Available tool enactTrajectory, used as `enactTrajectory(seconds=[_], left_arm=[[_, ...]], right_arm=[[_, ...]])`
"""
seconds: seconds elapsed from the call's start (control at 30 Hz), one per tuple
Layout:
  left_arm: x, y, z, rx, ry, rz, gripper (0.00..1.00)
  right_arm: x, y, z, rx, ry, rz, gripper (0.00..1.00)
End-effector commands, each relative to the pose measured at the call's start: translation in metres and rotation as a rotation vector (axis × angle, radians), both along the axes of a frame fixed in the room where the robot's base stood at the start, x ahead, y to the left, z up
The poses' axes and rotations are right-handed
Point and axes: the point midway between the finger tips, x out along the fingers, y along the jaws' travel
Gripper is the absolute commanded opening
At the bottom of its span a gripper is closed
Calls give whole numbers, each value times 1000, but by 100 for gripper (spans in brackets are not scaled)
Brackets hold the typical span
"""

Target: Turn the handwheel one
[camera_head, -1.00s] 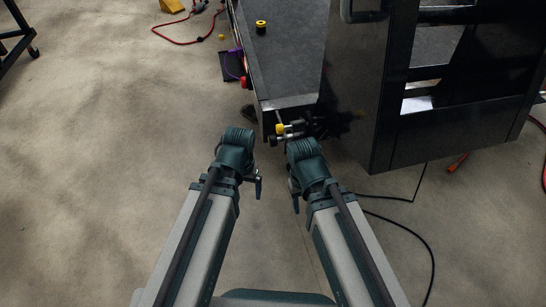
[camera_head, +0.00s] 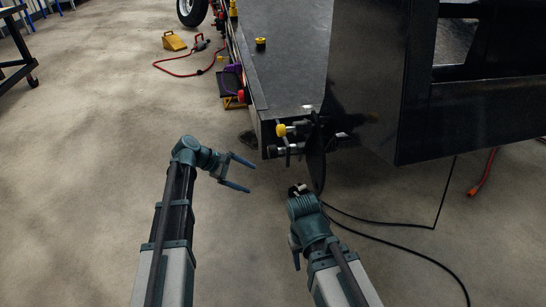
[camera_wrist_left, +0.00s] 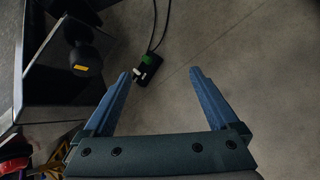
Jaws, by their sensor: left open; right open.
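A thin dark disc (camera_head: 316,165), seen nearly edge-on, stands at the near corner of the trailer; I cannot tell whether it is the handwheel. A yellow knob (camera_head: 281,130) and dark cylindrical fittings (camera_head: 287,150) sit beside it. In the left wrist view, a dark round part with a yellow mark (camera_wrist_left: 82,67) is at the upper left. My left gripper (camera_head: 246,174) is open and empty, left of and below the fittings, apart from them. It also shows in the left wrist view (camera_wrist_left: 160,73).
The trailer's dark deck (camera_head: 291,75) runs away from me, with a tall black panel (camera_head: 365,90) at right. Black cables (camera_head: 385,242) lie on the floor at right. A yellow chock (camera_head: 174,41) and a red hose lie at far left.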

Motion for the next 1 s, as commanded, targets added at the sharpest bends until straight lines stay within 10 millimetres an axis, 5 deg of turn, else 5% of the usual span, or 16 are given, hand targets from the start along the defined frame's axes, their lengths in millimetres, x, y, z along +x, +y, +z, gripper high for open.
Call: enactTrajectory(seconds=[0.03, 0.2, 0.53, 1.0], left_arm=[[27, 10, 13, -92, 44, 77, 94], [66, 28, 49, -344, 176, 245, 94], [78, 34, 63, -452, 239, 303, 94], [106, -34, 29, -449, 238, 299, 94]], right_arm=[[0, 0, 0, 0, 0, 0, 50], [0, 0, 1, 0, 0, 0, 50], [0, 0, -1, 0, 0, 0, 50], [0, 0, -34, 0, -1, 0, 50]])
